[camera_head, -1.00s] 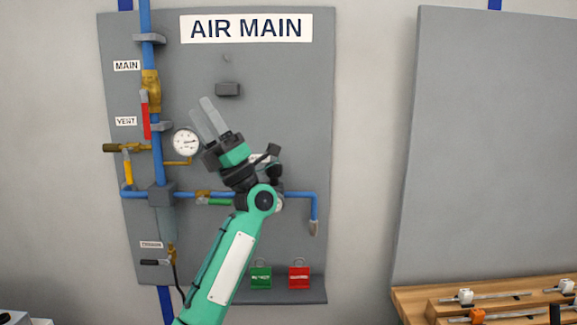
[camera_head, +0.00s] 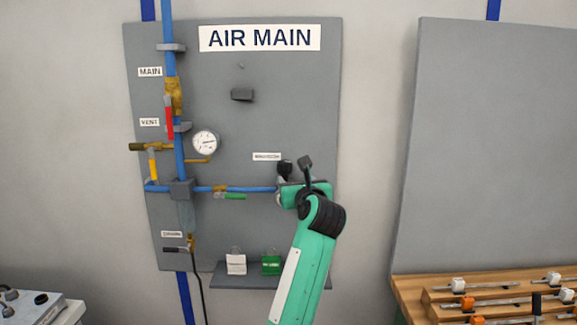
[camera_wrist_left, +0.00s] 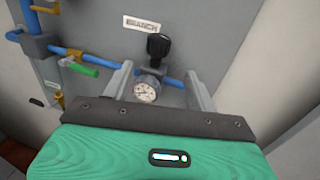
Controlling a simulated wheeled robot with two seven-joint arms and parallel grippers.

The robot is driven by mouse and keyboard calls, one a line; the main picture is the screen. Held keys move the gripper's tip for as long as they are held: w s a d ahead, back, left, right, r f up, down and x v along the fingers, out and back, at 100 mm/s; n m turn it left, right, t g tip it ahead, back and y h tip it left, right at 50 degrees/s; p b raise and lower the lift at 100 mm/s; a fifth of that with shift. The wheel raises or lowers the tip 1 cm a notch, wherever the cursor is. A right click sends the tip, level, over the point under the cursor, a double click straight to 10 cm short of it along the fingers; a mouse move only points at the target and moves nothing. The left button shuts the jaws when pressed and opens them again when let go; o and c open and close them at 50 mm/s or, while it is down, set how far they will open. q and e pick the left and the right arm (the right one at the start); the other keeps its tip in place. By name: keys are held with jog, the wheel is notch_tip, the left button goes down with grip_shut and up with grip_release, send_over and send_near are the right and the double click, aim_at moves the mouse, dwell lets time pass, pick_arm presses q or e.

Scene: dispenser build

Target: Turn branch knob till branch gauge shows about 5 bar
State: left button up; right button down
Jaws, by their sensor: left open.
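The black branch knob (camera_head: 284,169) sits below the BRANCH label (camera_head: 267,157) on the blue pipe. In the left wrist view the knob (camera_wrist_left: 159,46) stands upright above the small round branch gauge (camera_wrist_left: 147,90), whose needle is too small to read surely. My left gripper (camera_head: 305,193) is in front of the branch fitting and hides most of the gauge in the head view. In the wrist view its two fingers (camera_wrist_left: 160,76) are apart, with the gauge showing between them and the knob beyond them. Nothing is held. My right gripper is not in view.
A larger gauge (camera_head: 206,142) and the red-handled main valve (camera_head: 169,118) are on the left of the panel (camera_head: 290,90). The green-handled valve (camera_head: 235,196) is left of my gripper. Padlocks (camera_head: 271,264) hang at the lower shelf. A wooden rack (camera_head: 412,295) is at lower right.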

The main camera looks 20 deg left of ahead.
aim_at(286, 168)
pick_arm(q)
jog(key=p+x, duration=0.3)
jog(key=x, duration=0.8)
jog(key=shift+w+a, duration=0.2)
jog(key=shift+a, duration=0.05)
jog(key=shift+x, duration=0.8)
jog(key=shift+f, duration=0.1)
